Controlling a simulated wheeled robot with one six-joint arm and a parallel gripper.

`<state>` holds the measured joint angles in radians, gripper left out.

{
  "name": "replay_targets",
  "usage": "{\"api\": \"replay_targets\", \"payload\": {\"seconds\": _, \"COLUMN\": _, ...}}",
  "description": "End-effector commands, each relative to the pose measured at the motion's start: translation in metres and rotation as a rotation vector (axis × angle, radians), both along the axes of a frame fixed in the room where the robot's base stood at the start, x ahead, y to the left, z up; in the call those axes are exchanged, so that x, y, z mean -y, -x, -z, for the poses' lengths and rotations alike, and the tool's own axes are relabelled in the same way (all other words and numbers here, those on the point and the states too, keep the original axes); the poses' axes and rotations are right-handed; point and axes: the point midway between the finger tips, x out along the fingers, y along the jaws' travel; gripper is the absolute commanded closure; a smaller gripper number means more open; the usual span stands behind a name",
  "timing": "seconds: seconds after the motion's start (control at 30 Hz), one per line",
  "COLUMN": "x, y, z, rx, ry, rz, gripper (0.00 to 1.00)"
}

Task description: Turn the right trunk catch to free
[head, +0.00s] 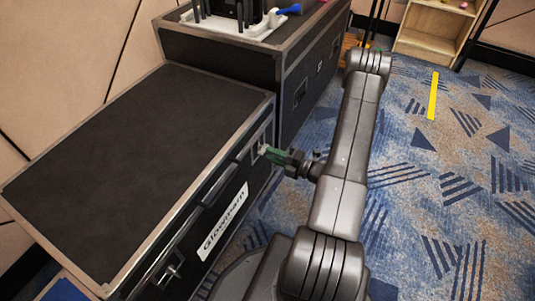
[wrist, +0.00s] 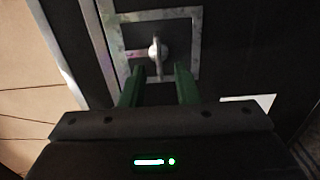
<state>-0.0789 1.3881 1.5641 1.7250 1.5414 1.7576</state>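The black trunk (head: 130,165) has metal edging and two catches on its front face. The right catch (head: 261,134) is near the trunk's far end, partly hidden by my gripper (head: 266,152). In the wrist view the right catch (wrist: 158,50) is a silver turn-key in a square metal plate, its wing standing about upright in the picture. My gripper's two green fingers (wrist: 160,70) are apart, one on each side below the key. I cannot tell whether they touch it. The left catch (head: 170,268) is at the near end, clear of my gripper.
A white label (head: 222,221) and a dark handle (head: 222,183) are on the trunk front between the catches. A taller black case (head: 220,45) stands behind, with items on top. A wooden shelf (head: 430,35) is at the back right. Patterned carpet on the right is mostly free.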

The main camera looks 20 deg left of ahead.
Motion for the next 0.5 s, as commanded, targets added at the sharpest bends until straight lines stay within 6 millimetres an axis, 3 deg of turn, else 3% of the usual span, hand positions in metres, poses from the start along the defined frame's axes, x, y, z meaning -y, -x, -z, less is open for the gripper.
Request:
{"api": "replay_targets", "payload": {"seconds": 0.2, "x": -0.023, "y": -0.002, "z": 0.001, "rx": 0.0, "ry": 0.0, "rz": -0.001, "gripper": 0.72}}
{"api": "replay_targets", "payload": {"seconds": 0.5, "x": -0.028, "y": -0.002, "z": 0.0, "rx": 0.0, "ry": 0.0, "rz": 0.0, "gripper": 0.72}}
